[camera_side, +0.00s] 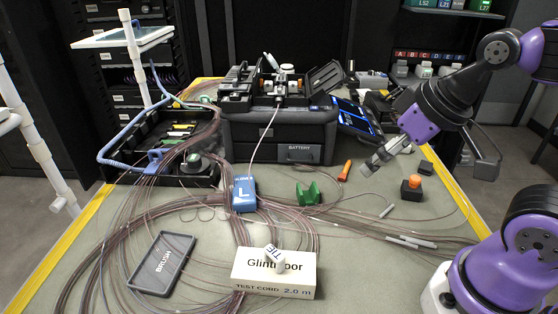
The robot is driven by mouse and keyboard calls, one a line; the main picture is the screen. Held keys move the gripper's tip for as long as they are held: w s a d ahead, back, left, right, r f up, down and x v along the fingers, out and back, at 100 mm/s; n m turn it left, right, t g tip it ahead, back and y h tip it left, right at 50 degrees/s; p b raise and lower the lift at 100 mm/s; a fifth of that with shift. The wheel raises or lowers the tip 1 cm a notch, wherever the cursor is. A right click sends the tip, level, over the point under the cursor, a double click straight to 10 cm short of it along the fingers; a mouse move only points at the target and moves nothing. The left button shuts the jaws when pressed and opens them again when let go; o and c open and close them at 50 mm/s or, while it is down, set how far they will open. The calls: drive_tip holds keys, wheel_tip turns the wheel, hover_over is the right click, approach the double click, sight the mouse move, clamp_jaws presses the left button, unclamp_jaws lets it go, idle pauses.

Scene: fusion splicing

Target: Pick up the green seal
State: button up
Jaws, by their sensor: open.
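The green seal (308,194) looks like a small green block with a notch in its top. It lies on the table near the middle, right of a blue box marked L. My gripper (371,170) is at the right, above the table, and points down to the left. It is open and looks empty. It is apart from the green seal, to its right and a little farther back. Small details of its fingertips are hard to make out.
A blue box (244,194) with a white cable, an orange piece (345,171) and an orange-topped dark block (411,188) lie nearby. A white box (273,271) stands in front. Loose fibre loops cover much of the table (360,285). The black splicer (275,137) stands behind.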

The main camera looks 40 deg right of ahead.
drive_tip(key=m+g, duration=0.4)
drive_tip(key=m, duration=0.3)
hover_over(307, 195)
drive_tip(key=shift+h, duration=0.4)
drive_tip(key=f, duration=1.1)
drive_tip(key=shift+s+a, duration=0.3)
drive_tip(key=shift+s, duration=0.1)
drive_tip(key=f, duration=0.6)
drive_tip(key=shift+w+d, duration=0.2)
drive_tip(key=shift+w, duration=0.05)
drive_tip(key=c, duration=1.2)
drive_tip(key=shift+c, duration=0.2)
